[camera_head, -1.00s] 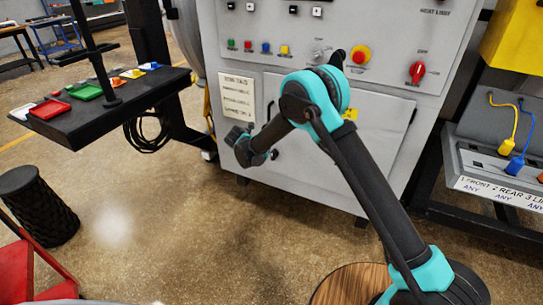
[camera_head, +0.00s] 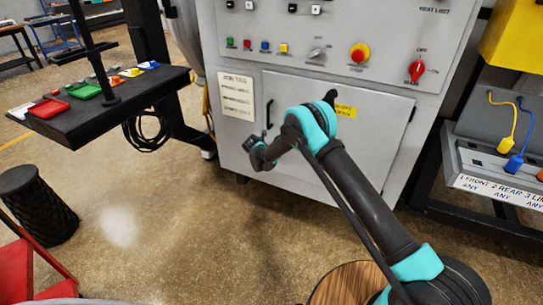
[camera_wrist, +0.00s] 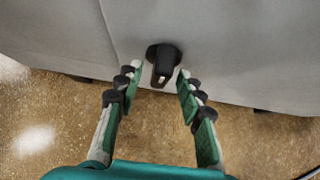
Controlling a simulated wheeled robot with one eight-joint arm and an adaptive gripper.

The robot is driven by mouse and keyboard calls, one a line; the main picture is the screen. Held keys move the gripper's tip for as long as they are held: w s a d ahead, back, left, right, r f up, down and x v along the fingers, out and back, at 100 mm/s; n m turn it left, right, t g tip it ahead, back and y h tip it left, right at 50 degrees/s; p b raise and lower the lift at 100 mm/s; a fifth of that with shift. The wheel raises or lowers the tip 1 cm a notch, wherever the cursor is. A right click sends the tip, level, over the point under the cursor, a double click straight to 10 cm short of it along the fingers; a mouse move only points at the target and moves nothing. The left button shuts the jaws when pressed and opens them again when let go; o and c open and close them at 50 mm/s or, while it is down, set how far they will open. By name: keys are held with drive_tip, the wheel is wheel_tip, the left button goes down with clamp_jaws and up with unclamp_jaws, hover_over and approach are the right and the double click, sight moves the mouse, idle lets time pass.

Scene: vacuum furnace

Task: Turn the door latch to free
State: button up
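The door latch (camera_wrist: 163,58) is a small black knob with a stubby bar on a pale grey surface in the wrist view, pointing roughly toward my gripper. My gripper (camera_wrist: 159,72) is open, with one green-and-grey finger on each side of the bar's near end. A gap shows on both sides, and I see no contact. In the head view my gripper (camera_head: 257,151) is small and dark in front of the lower left of the grey cabinet door (camera_head: 375,135).
A black handle (camera_head: 269,112) is at the door's left edge. Buttons, a red-yellow stop button (camera_head: 359,53) and a red rotary switch (camera_head: 416,70) sit above. A black table (camera_head: 95,115) with trays is left; a plug bench (camera_head: 490,165) is right. Floor between is open.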

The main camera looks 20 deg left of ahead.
drive_tip(key=shift+w+f, duration=0.35)
clamp_jaws()
